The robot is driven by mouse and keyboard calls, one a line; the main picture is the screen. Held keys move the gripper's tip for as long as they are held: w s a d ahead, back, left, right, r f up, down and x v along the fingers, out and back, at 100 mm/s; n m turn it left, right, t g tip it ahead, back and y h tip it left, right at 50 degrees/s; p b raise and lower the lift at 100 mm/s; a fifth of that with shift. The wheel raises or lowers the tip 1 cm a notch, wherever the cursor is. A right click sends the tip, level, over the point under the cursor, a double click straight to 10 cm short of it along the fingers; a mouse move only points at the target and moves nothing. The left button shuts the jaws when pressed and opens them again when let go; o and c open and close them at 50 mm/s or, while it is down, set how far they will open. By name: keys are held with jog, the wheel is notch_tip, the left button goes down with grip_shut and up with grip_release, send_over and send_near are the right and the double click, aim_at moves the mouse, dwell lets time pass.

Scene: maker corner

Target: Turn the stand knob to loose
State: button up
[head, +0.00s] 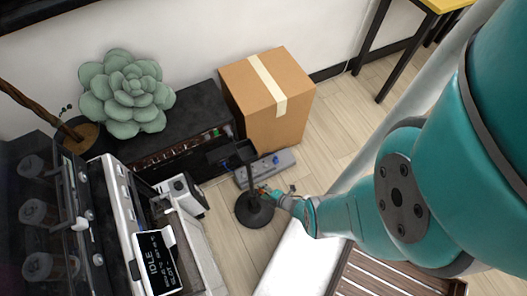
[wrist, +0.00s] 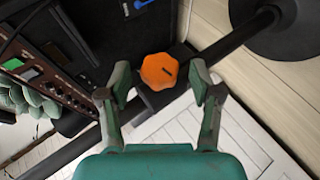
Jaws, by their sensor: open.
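The stand knob (wrist: 161,69) is an orange, lobed knob with a short dark mark, on a dark block on the stand's pole (wrist: 232,38). In the wrist view my gripper (wrist: 161,80) is open, with one finger on each side of the knob and gaps between fingers and knob. Whether the fingertips reach its full depth, I cannot tell. The stand's round black base (wrist: 292,28) is at the top right. In the head view the stand base (head: 255,210) is on the floor and my gripper (head: 270,194) is beside the pole. No loose marking is readable.
In the head view a cardboard box (head: 285,110) and a grey power strip (head: 266,167) are behind the stand. A dark low cabinet (head: 180,110) with a succulent is at the left. A white machine with a screen (head: 158,262) is front left.

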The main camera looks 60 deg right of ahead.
jog(key=shift+r, duration=0.2)
jog(key=shift+r, duration=4.85)
